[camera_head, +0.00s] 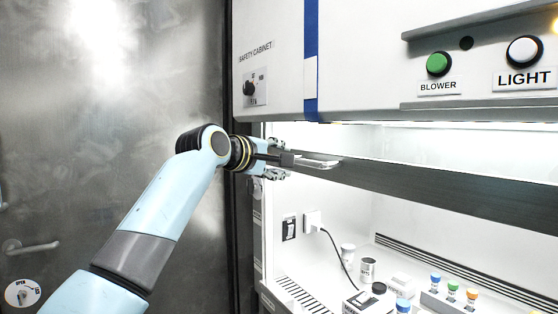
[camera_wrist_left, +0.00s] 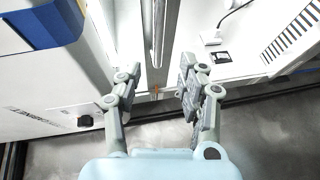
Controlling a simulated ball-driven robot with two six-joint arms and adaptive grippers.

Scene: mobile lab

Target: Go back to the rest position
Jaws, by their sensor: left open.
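My left arm comes in from the left. Its gripper (camera_head: 280,161) is at the left end of the safety cabinet's dark sash bar (camera_head: 430,189), by a pale metal handle (camera_head: 318,163). In the left wrist view my gripper (camera_wrist_left: 157,88) has its two fingers apart, with nothing held between them. The handle (camera_wrist_left: 158,35) runs up the picture beyond the gap between the fingers. I cannot tell whether a finger touches the bar or the handle. My right gripper is not in view.
The cabinet front has a green BLOWER button (camera_head: 439,64), a white LIGHT button (camera_head: 524,51) and a dark knob (camera_head: 249,88). Inside, below the raised sash, stand a vial rack (camera_head: 448,301), small containers and a plugged cable. A metal door (camera_head: 100,130) fills the left.

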